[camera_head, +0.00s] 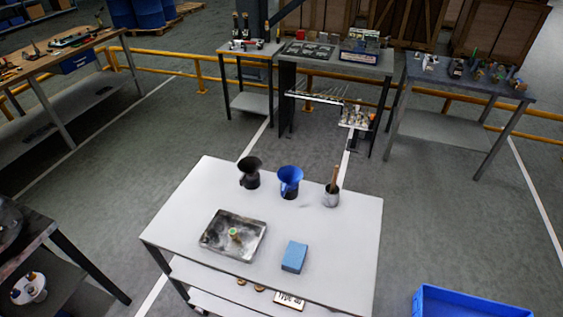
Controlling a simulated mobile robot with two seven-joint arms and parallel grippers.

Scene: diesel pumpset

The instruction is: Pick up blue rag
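A blue block-shaped item (294,257), which looks like the folded blue rag, lies on the white table (344,247) near its front edge. It is to the right of a dark metal tray (216,247) and apart from it. Nothing touches the blue item from above. Neither of my grippers shows in the head view.
A black funnel-topped can (250,173), a blue one (290,182) and a grey pot with a brown handle (332,192) stand along the table's back. A blue crate (468,301) is at lower right. Workbenches (335,58) stand behind; open floor surrounds the table.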

